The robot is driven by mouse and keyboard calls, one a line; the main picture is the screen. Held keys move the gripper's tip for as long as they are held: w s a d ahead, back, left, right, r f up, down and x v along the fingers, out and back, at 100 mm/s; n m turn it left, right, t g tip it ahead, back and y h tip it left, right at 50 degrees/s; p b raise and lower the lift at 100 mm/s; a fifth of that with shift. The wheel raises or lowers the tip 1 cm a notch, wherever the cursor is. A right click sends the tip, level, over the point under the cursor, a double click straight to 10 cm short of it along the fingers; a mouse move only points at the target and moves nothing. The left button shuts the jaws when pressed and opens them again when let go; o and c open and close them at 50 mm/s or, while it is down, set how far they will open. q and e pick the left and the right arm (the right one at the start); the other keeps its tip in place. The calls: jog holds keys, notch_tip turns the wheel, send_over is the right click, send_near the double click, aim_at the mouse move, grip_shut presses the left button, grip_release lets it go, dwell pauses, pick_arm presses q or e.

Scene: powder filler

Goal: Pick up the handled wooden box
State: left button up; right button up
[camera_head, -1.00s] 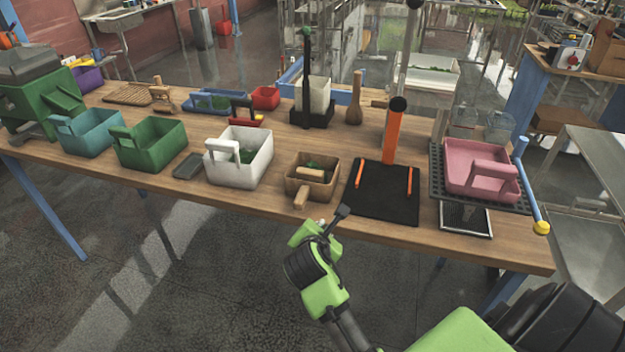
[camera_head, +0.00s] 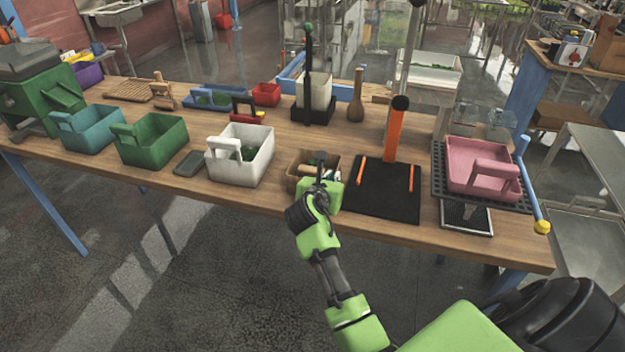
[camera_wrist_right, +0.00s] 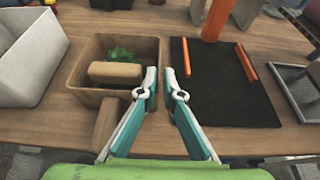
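The handled wooden box (camera_head: 302,159) stands at the front edge of the table, between the white box and the black mat. In the head view my right gripper hides much of it. In the right wrist view the brown box (camera_wrist_right: 148,46) shows a wooden handle block (camera_wrist_right: 116,73), a handle bar (camera_wrist_right: 106,124) sticking out of its front, and green stuff inside. My right gripper (camera_head: 322,170) is over the box's right side. My left gripper is not in view.
A white box (camera_head: 240,153) with a handle stands to the left, then a green box (camera_head: 150,143) and a blue box (camera_head: 87,130). A black mat (camera_head: 383,193) with an orange post (camera_head: 394,130) lies close on the right. A pink box (camera_head: 482,160) stands farther right.

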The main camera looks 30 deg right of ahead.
jog(key=shift+p+x, duration=0.4)
jog(key=shift+x, duration=2.8)
jog(key=shift+a+f, duration=0.1)
jog(key=shift+f, duration=0.05)
grip_shut()
